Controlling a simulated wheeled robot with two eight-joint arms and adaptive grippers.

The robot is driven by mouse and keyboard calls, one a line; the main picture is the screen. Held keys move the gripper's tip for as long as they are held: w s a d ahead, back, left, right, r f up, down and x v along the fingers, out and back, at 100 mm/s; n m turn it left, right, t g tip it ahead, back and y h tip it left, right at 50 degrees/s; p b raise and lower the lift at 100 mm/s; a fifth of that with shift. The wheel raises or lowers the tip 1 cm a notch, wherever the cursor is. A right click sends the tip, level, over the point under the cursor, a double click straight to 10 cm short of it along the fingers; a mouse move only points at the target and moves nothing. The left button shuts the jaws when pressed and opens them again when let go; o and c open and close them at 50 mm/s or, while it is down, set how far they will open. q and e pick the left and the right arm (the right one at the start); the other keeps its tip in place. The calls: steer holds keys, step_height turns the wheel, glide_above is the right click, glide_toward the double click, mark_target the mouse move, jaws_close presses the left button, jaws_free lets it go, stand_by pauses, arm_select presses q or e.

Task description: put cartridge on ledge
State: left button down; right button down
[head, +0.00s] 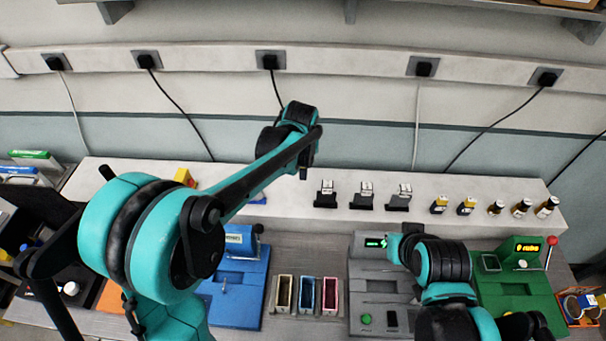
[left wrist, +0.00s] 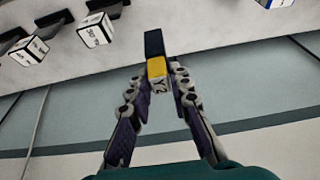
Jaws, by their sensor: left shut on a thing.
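My left gripper (left wrist: 158,85) is shut on a cartridge (left wrist: 156,68) with a yellow body, a dark end and a pale face marked "Y2".
Below are a blue machine (head: 237,295), three small bins (head: 306,296), a grey machine (head: 378,292) and a green machine (head: 515,298).

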arm_select(q)
steer(key=a+f, duration=0.3)
steer(key=w+a+f, duration=0.1)
steer(key=a+f, duration=0.3)
steer(key=w+a+f+b, duration=0.1)
steer(key=a+f, duration=0.2)
steer(key=a, duration=0.1)
steer(key=shift+w+a+f, duration=0.2)
steer(key=shift+w+f, duration=0.05)
steer(key=shift+f, duration=0.25)
steer(key=shift+f+b, duration=0.15)
steer(key=shift+b, duration=0.15)
steer(key=c, duration=1.4)
jaws_free()
